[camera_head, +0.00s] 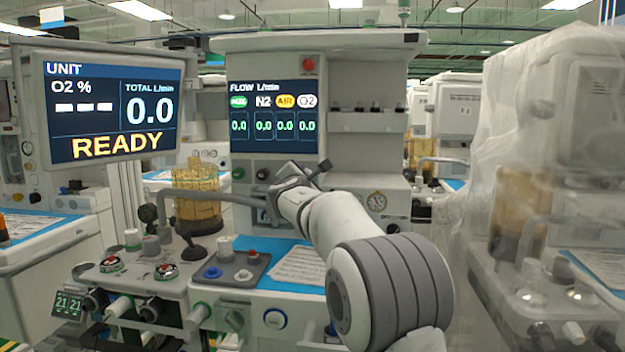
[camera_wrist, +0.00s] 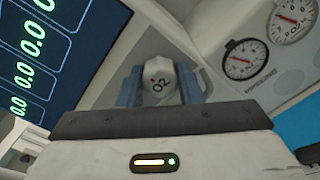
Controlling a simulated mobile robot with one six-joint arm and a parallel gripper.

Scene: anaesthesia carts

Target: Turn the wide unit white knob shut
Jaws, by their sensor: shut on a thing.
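The white knob (camera_wrist: 160,78), marked O2, sits on the front panel below the flow screen in the wrist view. My gripper (camera_wrist: 160,92) is shut on it, with one blue-grey finger on each side. In the head view my gripper (camera_head: 268,203) reaches the panel under the flow screen (camera_head: 273,117), and my arm and gripper hide the knob there. The flow screen shows 0.0 under N2O, N2, AIR and O2. The unit screen (camera_head: 115,107) reads READY and a total of 0.0 L/min. The knob's turn angle cannot be told.
Round gauges (camera_wrist: 245,58) lie right of the knob. A plastic-covered cart (camera_head: 560,150) stands close on the right.

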